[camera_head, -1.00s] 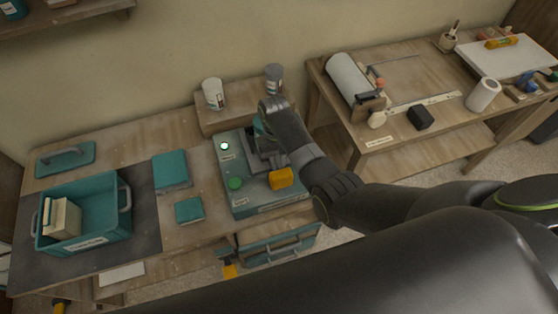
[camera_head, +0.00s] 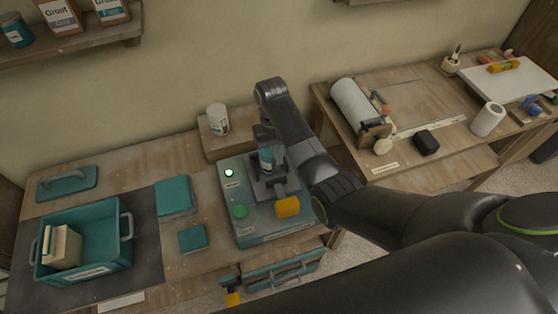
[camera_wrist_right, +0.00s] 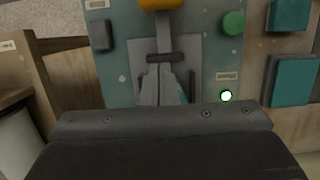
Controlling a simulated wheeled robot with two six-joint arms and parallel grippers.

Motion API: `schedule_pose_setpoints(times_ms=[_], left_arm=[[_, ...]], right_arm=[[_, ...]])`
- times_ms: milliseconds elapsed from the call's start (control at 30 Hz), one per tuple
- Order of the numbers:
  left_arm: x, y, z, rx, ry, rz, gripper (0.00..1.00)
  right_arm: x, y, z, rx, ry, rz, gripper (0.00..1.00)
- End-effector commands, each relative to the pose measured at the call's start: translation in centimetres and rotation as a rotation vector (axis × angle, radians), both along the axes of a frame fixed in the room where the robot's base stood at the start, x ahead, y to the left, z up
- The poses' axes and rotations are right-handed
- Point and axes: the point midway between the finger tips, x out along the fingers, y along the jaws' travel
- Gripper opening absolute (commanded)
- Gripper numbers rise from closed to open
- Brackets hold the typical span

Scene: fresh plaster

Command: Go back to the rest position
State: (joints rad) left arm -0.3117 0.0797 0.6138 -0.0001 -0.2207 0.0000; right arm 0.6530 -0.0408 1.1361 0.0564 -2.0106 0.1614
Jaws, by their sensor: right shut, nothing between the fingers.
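My right gripper (camera_head: 263,134) hangs shut and empty from the raised wrist in the head view, above the back of the teal machine (camera_head: 241,186). Its fingertips are hard to make out there. I cannot tell whether the two touch. The machine has a lit white lamp (camera_head: 229,173), a green button (camera_head: 239,211) and a yellow knob (camera_head: 288,207). The right wrist view looks down at the same lamp (camera_wrist_right: 226,96) and green button (camera_wrist_right: 233,23). My left gripper is not in view.
A teal crate (camera_head: 118,258) stands on a dark mat at left, near teal blocks (camera_head: 173,196). A white cup (camera_head: 218,118) stands on a raised wooden block behind the machine. A second bench (camera_head: 400,95) with a large roll (camera_head: 350,103) lies right.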

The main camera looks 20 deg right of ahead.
Motion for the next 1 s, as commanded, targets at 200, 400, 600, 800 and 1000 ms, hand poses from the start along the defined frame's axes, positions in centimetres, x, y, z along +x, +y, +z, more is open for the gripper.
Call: schedule_pose_setpoints(times_ms=[200,400,600,800,1000], left_arm=[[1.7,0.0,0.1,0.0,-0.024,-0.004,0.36],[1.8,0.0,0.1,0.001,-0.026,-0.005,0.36],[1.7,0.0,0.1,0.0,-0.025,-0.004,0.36],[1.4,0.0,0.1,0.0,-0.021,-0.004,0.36],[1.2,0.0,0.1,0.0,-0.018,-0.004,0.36]], right_arm=[[0.0,0.0,0.1,0.0,0.0,0.0,0.0],[0.0,0.0,0.1,0.0,0.0,0.0,0.0],[-0.1,-0.1,-0.1,0.001,-0.002,-0.001,0.0],[-2.5,-2.2,-2.6,0.012,-0.056,-0.027,0.0],[-8.0,-6.1,-5.6,0.012,-0.171,-0.069,0.0]])
